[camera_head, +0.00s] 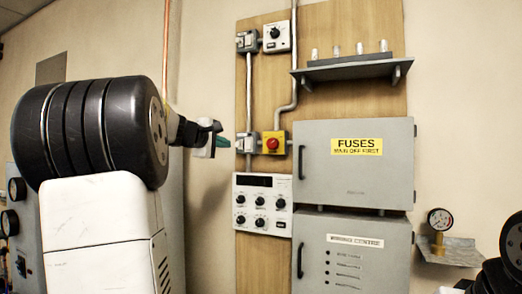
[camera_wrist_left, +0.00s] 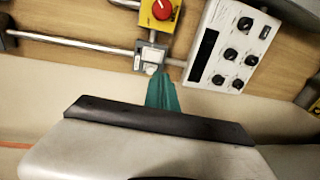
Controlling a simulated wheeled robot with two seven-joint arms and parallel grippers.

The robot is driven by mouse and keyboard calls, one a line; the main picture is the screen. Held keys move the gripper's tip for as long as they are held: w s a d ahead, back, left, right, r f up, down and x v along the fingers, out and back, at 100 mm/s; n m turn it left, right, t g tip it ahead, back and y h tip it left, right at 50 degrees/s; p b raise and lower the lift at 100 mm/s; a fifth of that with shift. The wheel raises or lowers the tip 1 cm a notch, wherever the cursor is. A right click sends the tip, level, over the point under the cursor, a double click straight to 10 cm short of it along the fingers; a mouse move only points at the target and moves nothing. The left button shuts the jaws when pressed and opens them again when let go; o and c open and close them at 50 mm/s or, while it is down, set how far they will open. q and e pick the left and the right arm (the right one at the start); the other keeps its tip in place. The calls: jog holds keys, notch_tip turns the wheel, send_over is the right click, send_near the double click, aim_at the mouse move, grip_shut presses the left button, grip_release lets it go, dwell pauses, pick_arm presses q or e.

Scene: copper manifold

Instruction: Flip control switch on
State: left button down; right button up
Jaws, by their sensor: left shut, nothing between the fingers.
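A small grey switch box (camera_head: 246,142) is on the wooden wall board, left of the yellow box with a red button (camera_head: 272,143). A similar grey box (camera_head: 247,41) sits higher on the board, beside a white box with a black knob (camera_head: 275,37). I cannot tell which is the control switch. My left gripper (camera_head: 222,142) is shut and empty, its green fingertips just left of the lower grey box. In the left wrist view the fingertips (camera_wrist_left: 161,82) point at that box (camera_wrist_left: 151,56), close to its pale lower end; contact is unclear. My right gripper is out of view.
A white panel with several black knobs (camera_head: 262,222) is below the lower box. Grey fuse cabinet doors (camera_head: 310,185) with a black handle are to its right. A shelf (camera_head: 352,68) is above them. Metal conduits run up the board.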

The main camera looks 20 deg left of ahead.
aim_at(249, 150)
pick_arm(q)
jog(key=w, duration=0.4)
jog(key=w+d+f, duration=0.1)
jog(key=w, duration=0.8)
jog(key=shift+w+d+f, duration=0.35)
jog(key=shift+w, duration=0.05)
jog(key=shift+w+f, duration=0.1)
jog(key=shift+w, duration=0.15)
jog(key=shift+s, duration=0.1)
